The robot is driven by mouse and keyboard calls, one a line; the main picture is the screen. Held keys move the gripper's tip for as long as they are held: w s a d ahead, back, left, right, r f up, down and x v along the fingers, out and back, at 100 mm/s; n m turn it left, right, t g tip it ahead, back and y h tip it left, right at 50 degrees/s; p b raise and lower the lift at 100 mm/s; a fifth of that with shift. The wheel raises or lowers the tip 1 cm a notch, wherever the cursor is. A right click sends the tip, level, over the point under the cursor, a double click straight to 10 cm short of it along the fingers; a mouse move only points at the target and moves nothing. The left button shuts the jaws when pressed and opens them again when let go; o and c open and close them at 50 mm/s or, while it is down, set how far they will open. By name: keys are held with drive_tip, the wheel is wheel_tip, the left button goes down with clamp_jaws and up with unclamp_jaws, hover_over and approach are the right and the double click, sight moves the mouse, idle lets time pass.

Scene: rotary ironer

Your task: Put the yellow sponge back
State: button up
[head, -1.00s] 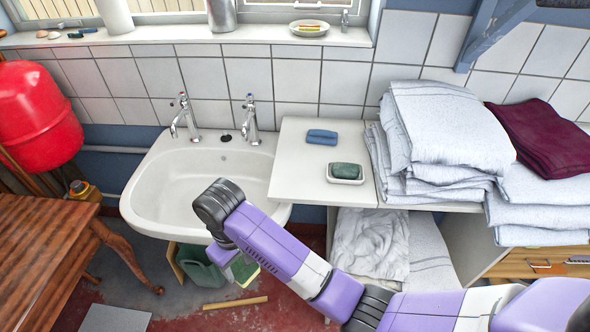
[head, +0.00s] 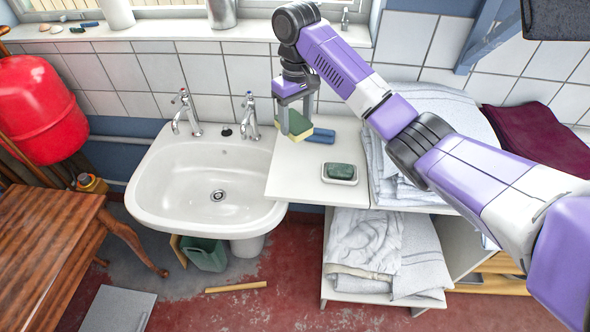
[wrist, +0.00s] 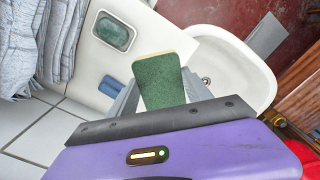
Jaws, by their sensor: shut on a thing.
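The yellow sponge (head: 300,125), with a green scouring side, is held upright in my gripper (head: 295,120). My gripper is shut on it. In the head view it hangs above the back left part of the white counter, beside the right tap. In the wrist view the sponge (wrist: 161,80) shows its green face and a thin yellow edge between the fingers. A blue sponge (head: 321,135) lies on the counter just right of and behind it. Whether the held sponge touches the counter I cannot tell.
A soap dish (head: 326,178) with dark green soap stands on the counter (head: 290,180). The sink (head: 170,190) with two taps is to the left. Folded towels (head: 450,110) are piled at the right. The windowsill (head: 165,38) is behind, partly hidden by my arm.

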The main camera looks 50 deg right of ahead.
drive_tip(key=shift+f+b, duration=1.45)
drive_tip(key=shift+f, duration=7.9)
drive_tip(key=shift+a+f, duration=0.1)
drive_tip(key=o, duration=1.5)
drive_tip(key=shift+c, duration=0.2)
wheel_tip(320, 180, up, 12)
drive_tip(key=p, duration=0.2)
